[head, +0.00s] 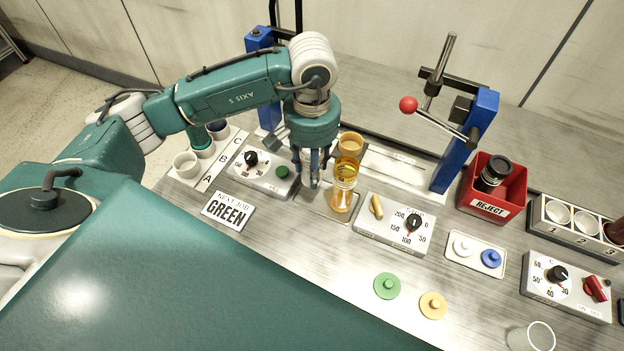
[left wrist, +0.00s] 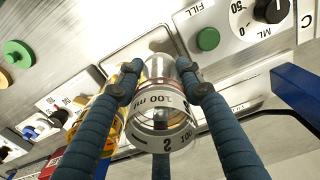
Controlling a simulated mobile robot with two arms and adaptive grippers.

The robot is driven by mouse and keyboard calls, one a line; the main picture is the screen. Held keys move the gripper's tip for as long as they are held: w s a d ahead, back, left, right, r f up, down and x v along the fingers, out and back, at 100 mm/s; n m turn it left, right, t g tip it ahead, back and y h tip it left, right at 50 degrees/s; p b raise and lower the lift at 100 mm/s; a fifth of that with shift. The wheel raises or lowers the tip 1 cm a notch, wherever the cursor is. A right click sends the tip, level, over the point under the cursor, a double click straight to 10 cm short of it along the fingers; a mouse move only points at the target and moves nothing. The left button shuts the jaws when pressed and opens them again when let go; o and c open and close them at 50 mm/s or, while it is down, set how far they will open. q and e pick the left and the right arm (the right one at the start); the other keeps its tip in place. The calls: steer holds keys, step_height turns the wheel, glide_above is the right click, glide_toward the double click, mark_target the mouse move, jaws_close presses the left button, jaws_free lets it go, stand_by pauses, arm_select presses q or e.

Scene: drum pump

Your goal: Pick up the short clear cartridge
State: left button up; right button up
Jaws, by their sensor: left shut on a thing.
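The short clear cartridge (left wrist: 162,112) sits between the fingers of my left gripper (left wrist: 158,72) in the left wrist view. In the head view my left gripper (head: 313,178) points down just left of a tall amber cartridge (head: 343,187) and hides most of the clear one. The amber cartridge also shows close beside the clear one in the left wrist view (left wrist: 104,132). My right gripper is not in view.
The fill panel (head: 264,174) is to the left, and a dial panel (head: 394,224) to the right. A red reject bin (head: 491,206) holds a dark cartridge. A clear cup (head: 532,338) is at bottom right.

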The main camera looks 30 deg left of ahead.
arm_select(q)
step_height(320, 180, up, 14)
steer(key=shift+f+b, duration=0.25)
steer(key=shift+b, duration=0.5)
steer(key=shift+m, duration=0.6)
steer(key=s+d, duration=0.1)
steer(key=s, duration=0.1)
steer(key=s+d+f, duration=0.1)
steer(key=s+d, duration=0.1)
steer(key=shift+d, duration=0.1)
steer(key=shift+w, duration=0.1)
